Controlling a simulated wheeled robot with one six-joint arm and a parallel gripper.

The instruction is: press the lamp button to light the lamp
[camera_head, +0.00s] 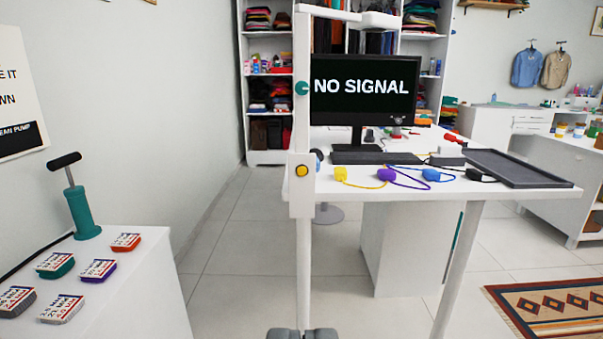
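A white post (302,125) stands upright in the middle, in front of the desk, with a short arm (350,14) reaching right at its top. It looks like the lamp; I see no clear glow on it. A round yellow button (302,171) sits on the white box (303,198) fixed to the post at desk height. A teal disc (301,88) is higher on the post.
A white desk (540,194) holds a monitor (362,90), keyboard (375,158), coloured plugs and a dark tray (515,168). A low white table (150,290) with a teal pump (82,212) and several labelled blocks stands left. Tiled floor (235,235) between is clear. A patterned rug (550,305) lies right.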

